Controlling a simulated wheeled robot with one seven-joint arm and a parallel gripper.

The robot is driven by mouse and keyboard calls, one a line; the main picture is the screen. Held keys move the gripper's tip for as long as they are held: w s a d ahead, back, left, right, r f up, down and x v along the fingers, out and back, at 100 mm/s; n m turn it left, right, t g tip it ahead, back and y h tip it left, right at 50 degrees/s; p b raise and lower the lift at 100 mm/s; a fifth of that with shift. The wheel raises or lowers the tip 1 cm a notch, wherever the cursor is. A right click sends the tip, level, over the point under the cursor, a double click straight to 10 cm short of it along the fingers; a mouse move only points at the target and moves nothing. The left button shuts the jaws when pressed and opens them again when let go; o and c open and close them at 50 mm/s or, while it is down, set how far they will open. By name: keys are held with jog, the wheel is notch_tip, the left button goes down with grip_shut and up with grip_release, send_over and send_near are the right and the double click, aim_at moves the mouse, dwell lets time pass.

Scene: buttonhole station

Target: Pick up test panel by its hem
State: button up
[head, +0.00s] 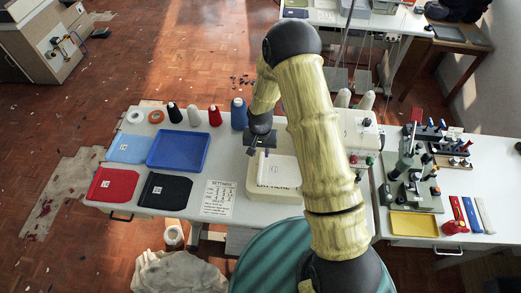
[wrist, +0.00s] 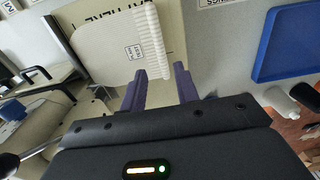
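A cream panel with a small printed label, which I take to be the test panel, (wrist: 115,50) lies in the beige tray; it also shows in the head view (head: 284,171). Its ribbed hem (wrist: 149,40) runs along the panel's right side in the wrist view. My gripper (wrist: 160,78) has two purple fingers, apart, with nothing between them. The fingertips are close to the lower end of the hem; I cannot tell their height above it. In the head view my gripper (head: 258,152) is at the tray's upper left, and my arm hides part of the tray.
The beige tray (head: 257,202) carries dark lettering. A blue tray (head: 180,150) stands to its left, with light blue (head: 128,149), red (head: 113,184) and black (head: 165,191) panels. Several thread cones stand behind. A sewing machine (head: 362,128) is on the right.

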aim_at(261, 166)
notch_tip(261, 166, down, 7)
jog(key=b, duration=0.4)
jog(key=b, duration=0.3)
jog(key=shift+f, duration=0.4)
jog(key=shift+r, duration=0.3)
jog(key=shift+f+b, duration=0.95)
jog(key=shift+f, duration=0.15)
jog(key=shift+r, duration=0.1)
dwell(0.4)
jog(key=c, duration=0.7)
jog(key=shift+o, duration=0.2)
